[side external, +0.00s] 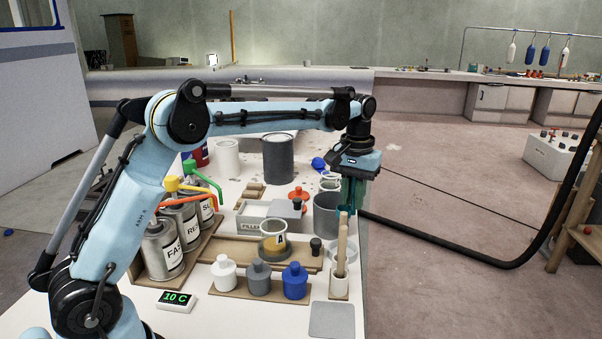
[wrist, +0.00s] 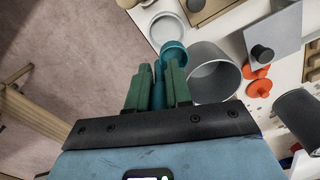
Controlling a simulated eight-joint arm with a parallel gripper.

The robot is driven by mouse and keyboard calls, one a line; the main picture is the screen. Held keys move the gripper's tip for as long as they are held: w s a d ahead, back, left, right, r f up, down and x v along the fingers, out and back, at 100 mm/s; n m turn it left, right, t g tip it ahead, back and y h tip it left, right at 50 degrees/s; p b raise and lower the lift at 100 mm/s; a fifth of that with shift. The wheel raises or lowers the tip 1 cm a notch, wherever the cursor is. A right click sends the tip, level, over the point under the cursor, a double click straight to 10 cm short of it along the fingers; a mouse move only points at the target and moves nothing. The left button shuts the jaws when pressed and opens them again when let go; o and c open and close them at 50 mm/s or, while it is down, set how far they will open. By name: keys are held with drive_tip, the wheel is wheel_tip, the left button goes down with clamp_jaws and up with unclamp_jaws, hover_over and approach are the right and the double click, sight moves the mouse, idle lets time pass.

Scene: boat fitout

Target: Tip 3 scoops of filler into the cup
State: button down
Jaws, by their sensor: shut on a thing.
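My gripper (side external: 347,193) is shut on the handle of a teal scoop (wrist: 174,52). The scoop's round end shows just beyond the green fingers (wrist: 158,88) in the wrist view; I cannot tell what it holds. The gripper is at the right edge of the bench, beside and above an open grey pot (side external: 326,216), which also shows in the wrist view (wrist: 213,82). A clear cup marked A (side external: 273,243), with something yellowish inside, stands on a brown tray left of the gripper. Behind it is a white box labelled FILLER (side external: 250,224), partly covered by a grey lid (side external: 284,209).
A holder with wooden sticks (side external: 339,284) stands in front of the gripper. White, grey and blue jars (side external: 259,280) line the front. Labelled cans with coloured spouts (side external: 163,250) stand left. A dark grey tin (side external: 278,158) and orange pieces (side external: 298,196) are farther back.

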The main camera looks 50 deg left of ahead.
drive_tip(key=r, duration=0.6)
drive_tip(key=shift+a, duration=0.25)
drive_tip(key=s+a, duration=0.5)
drive_tip(key=a, duration=0.7)
drive_tip(key=s+a, duration=0.6)
drive_tip(key=a, duration=0.5)
drive_tip(key=shift+w+d+f, duration=0.1)
drive_tip(key=shift+f, duration=3.8)
drive_tip(key=shift+w+f, duration=0.1)
drive_tip(key=shift+f, duration=3.75)
wheel_tip(320, 180, up, 8)
drive_tip(key=shift+r, duration=0.25)
